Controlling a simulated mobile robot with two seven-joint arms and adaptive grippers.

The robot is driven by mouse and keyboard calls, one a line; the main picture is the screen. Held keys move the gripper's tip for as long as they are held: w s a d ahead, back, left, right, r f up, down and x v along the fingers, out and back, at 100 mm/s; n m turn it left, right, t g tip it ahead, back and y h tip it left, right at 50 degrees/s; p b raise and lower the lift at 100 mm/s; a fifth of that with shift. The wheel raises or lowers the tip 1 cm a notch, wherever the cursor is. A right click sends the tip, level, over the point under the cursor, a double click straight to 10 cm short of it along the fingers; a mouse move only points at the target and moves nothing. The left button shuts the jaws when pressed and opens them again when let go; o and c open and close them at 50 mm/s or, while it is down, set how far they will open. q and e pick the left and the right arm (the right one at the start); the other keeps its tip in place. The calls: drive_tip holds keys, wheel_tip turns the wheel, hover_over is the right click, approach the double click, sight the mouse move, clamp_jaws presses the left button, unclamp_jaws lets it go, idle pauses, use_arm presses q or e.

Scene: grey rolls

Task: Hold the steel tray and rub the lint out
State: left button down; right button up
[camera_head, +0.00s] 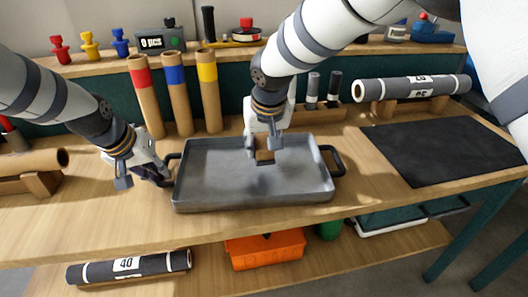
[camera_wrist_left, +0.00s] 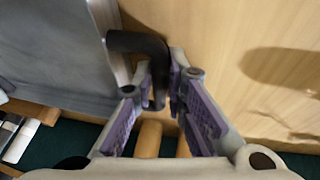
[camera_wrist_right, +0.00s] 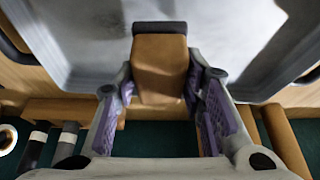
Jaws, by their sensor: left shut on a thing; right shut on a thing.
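The steel tray (camera_head: 215,180) lies flat on the wooden bench, with a dark handle at each end. My left gripper (camera_head: 152,170) is shut on the tray's left handle (camera_wrist_left: 138,42). My right gripper (camera_head: 264,146) is shut on a brown block (camera_wrist_right: 160,65) with a dark pad (camera_wrist_right: 160,28) at its end. The block is over the middle of the tray floor, pad end down; I cannot tell whether the pad touches the steel. The tray floor looks grey with cloudy pale patches. I cannot make out separate lint. My right gripper hides part of the floor.
A black mat (camera_head: 445,150) lies right of the tray. A grey roll (camera_head: 412,88) rests on a stand behind it. Three upright brown tubes with red, blue and yellow bands (camera_head: 178,95) stand behind the tray. An orange box (camera_head: 265,250) is on the lower shelf.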

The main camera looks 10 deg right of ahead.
drive_tip(key=shift+r, duration=1.95)
drive_tip(key=shift+w+d+f, duration=0.1)
drive_tip(key=shift+d+f, duration=0.6)
drive_tip(key=shift+f, duration=0.55)
drive_tip(key=shift+w+d+f, duration=0.15)
drive_tip(key=shift+d+f, duration=0.6)
drive_tip(key=shift+f, duration=0.45)
drive_tip(key=shift+w+d+f, duration=0.1)
drive_tip(key=shift+d+f, duration=0.6)
drive_tip(key=shift+f, duration=0.55)
drive_tip(key=shift+d+f, duration=0.3)
drive_tip(key=shift+d, duration=0.3)
drive_tip(key=shift+s+d, duration=0.2)
drive_tip(key=shift+d, duration=0.95)
drive_tip(key=shift+w+a+f, duration=0.1)
drive_tip(key=shift+w+a, duration=0.1)
drive_tip(key=shift+a, duration=1.55)
wheel_tip(320, 180, up, 8)
